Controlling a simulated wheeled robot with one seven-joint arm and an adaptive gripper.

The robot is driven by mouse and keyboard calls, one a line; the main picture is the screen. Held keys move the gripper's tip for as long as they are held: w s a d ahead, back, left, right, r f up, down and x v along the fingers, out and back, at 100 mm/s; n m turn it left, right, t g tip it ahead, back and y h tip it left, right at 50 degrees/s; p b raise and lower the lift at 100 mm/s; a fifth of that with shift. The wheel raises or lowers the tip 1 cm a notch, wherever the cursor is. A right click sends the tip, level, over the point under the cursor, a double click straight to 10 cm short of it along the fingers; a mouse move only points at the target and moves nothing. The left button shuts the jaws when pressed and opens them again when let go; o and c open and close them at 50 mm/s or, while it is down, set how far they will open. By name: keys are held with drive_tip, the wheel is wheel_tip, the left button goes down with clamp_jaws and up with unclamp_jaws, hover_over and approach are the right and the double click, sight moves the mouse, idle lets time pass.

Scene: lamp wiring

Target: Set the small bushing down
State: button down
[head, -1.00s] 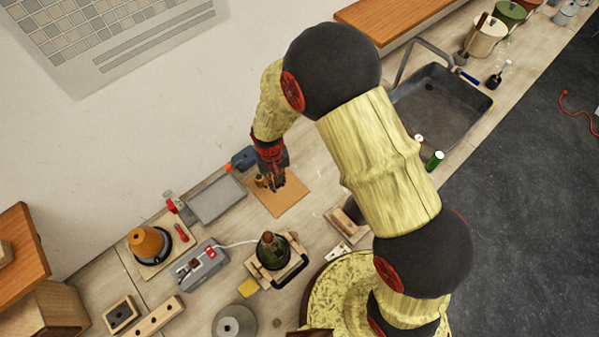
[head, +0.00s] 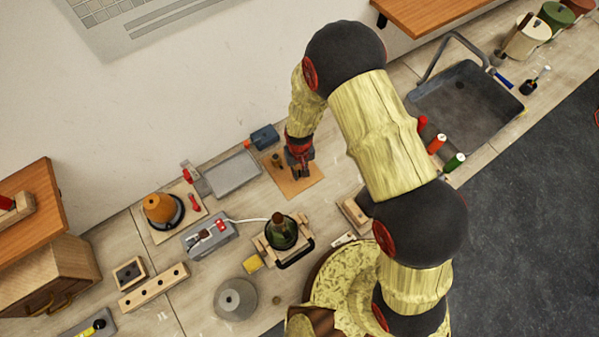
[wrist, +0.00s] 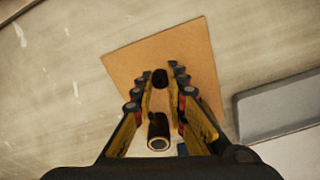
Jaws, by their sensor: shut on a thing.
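My gripper (wrist: 162,72) is shut on a small dark bushing (wrist: 160,79), held between the fingertips over the tan mat (wrist: 135,58). In the head view my gripper (head: 300,173) is low over the same mat (head: 312,183), and the bushing is hard to make out there. The wrist view does not show clearly whether the bushing touches the mat. A larger tube (wrist: 158,132) with a dark body and a pale rim stands apart, on the wall side of my fingers. It also shows in the head view (head: 277,160), left of my gripper.
A grey tray (head: 234,174) lies left of the mat, with a blue tool (head: 264,137) behind the mat. A wooden block (head: 353,213) is in front to the right. A lamp fixture (head: 282,234) stands nearer me. The mat's near part is bare.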

drive_tip(key=shift+f, duration=1.15)
drive_tip(key=shift+f, duration=0.1)
drive_tip(key=c, duration=1.8)
unclamp_jaws()
